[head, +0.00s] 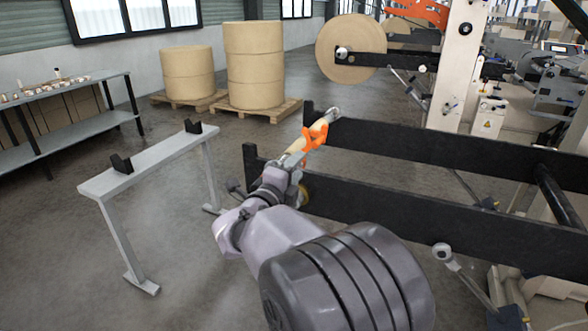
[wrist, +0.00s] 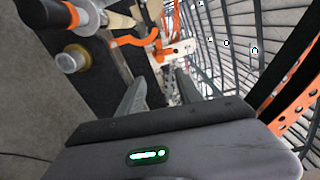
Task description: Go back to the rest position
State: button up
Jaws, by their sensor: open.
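My gripper (wrist: 161,92) shows in the wrist view with its two grey fingers apart and nothing between them. Beyond the fingertips are an orange lever (wrist: 135,41) and a pale cylindrical piece (wrist: 116,20). In the head view my arm reaches up from the bottom centre, and its end is beside the near black rail of the machine. The orange lever (head: 315,137) is just beyond it, near the rail ends. My fingers cannot be made out clearly in the head view.
Two black rails (head: 430,150) run to the right of my arm. A grey stand (head: 150,160) with two black cradles is on the left. Paper rolls (head: 255,65) stand on pallets behind. A brass-coloured collar (wrist: 70,60) is left of my fingers. Open floor lies between stand and rails.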

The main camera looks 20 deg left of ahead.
jog(key=shift+s, duration=0.7)
jog(key=w+d+r+n+g+y, duration=0.1)
jog(key=w+d+r+n+y, duration=0.15)
jog(key=d+r, duration=0.4)
jog(key=s+d+r+n+g+y, duration=0.1)
jog(key=s+d+n+g, duration=0.1)
jog(key=s+d+n, duration=0.4)
jog(key=s+d+r+n+g+y, duration=0.1)
jog(key=s+d+g+y, duration=0.15)
jog(key=d, duration=0.55)
jog(key=s+d+f+n+g+h, duration=0.1)
jog(key=s+d+f, duration=0.3)
jog(key=s, duration=0.5)
jog(key=s+d+f+n+g+h, duration=0.1)
jog(key=s+d+f+n+g, duration=0.1)
jog(key=s+d+f, duration=0.3)
jog(key=s+d+f+n+g+h, duration=0.1)
jog(key=s+d, duration=0.5)
jog(key=s, duration=0.7)
notch_tip(320, 180, down, 4)
jog(key=n+g, duration=0.1)
jog(key=g, duration=0.1)
jog(key=shift+r+n+g, duration=0.2)
jog(key=shift+n+g, duration=0.15)
